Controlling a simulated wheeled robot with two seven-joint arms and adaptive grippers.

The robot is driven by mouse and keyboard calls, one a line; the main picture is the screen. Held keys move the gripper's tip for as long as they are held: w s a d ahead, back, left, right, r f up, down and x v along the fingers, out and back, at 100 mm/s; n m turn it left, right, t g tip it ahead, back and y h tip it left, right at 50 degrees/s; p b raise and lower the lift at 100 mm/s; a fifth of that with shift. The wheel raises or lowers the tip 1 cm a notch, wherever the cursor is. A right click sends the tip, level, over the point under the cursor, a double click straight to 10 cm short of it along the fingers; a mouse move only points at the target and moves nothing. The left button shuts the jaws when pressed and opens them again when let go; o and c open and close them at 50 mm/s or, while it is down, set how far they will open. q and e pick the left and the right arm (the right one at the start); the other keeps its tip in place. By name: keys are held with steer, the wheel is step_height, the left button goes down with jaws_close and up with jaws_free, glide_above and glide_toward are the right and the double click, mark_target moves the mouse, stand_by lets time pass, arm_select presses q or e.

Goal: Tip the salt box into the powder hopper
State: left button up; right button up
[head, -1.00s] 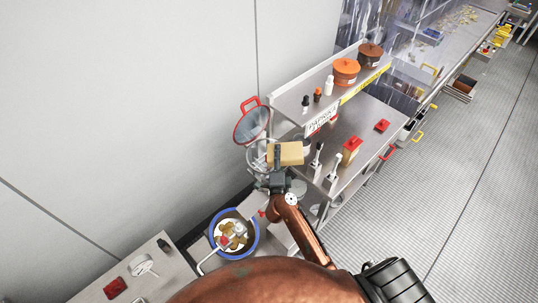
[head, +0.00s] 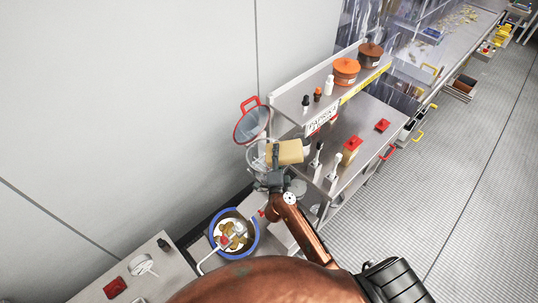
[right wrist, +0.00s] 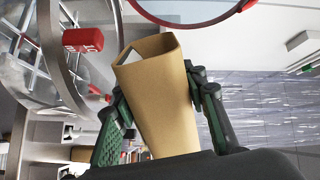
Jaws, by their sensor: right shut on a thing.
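The salt box (head: 284,152) is a tan cardboard carton held in my right gripper (head: 275,165). The red rim of the hopper (right wrist: 190,22) arcs above the box in the right wrist view. My left gripper is not in view.
A clear drum (head: 258,157) stands below the hopper. The steel shelf (head: 290,100) with bottles and orange and brown pots is close on the right. A blue-rimmed bucket (head: 215,237) with yellowish pieces sits below. The wall is close on the left.

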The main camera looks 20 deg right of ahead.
steer(key=shift+w+a+f+n, duration=0.15)
steer(key=shift+f+n, duration=0.1)
steer(key=shift+n, duration=0.3)
steer(key=shift+w+a+f+n, duration=0.15)
steer(key=shift+f+n, duration=0.1)
steer(key=shift+n, duration=0.3)
stand_by(3.6)
